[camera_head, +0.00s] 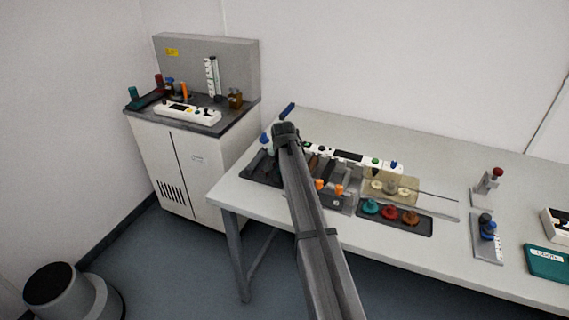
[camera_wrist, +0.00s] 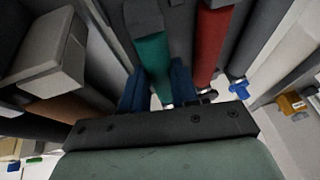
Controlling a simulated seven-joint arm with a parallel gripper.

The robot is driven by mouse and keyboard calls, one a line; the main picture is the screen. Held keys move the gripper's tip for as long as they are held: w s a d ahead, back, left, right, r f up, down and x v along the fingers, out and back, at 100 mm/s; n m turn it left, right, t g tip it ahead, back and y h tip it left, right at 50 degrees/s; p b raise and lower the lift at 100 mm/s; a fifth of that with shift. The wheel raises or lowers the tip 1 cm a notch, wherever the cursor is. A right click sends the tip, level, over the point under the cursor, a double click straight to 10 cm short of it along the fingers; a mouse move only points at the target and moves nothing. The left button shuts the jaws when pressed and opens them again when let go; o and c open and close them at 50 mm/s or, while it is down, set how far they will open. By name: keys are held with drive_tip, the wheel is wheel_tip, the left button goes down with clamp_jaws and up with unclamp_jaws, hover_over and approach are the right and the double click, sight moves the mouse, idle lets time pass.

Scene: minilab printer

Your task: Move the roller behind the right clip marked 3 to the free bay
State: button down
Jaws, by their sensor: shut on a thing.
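My gripper (camera_wrist: 160,92) has its two blue fingers on either side of a teal-green roller (camera_wrist: 152,55) and is shut on it. A grey block covers the roller's upper end in the wrist view. A red roller (camera_wrist: 211,45) lies just to the right, and a brown roller (camera_wrist: 75,108) lies to the left below a pale grey block (camera_wrist: 45,60). In the head view my arm ends over the left part of the unit on the table and hides the held roller. No clip number is legible, and I cannot make out a free bay.
A blue knob (camera_wrist: 238,90) is close to the right of the fingers. On the table (camera_head: 440,165) stand a dark block with orange knobs (camera_head: 319,185), a tray of coloured knobs (camera_head: 420,228) and a white panel (camera_head: 348,157).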

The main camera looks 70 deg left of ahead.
drive_tip(key=shift+f, duration=0.15)
drive_tip(key=c, duration=0.8)
unclamp_jaws()
drive_tip(key=shift+r, duration=4.5)
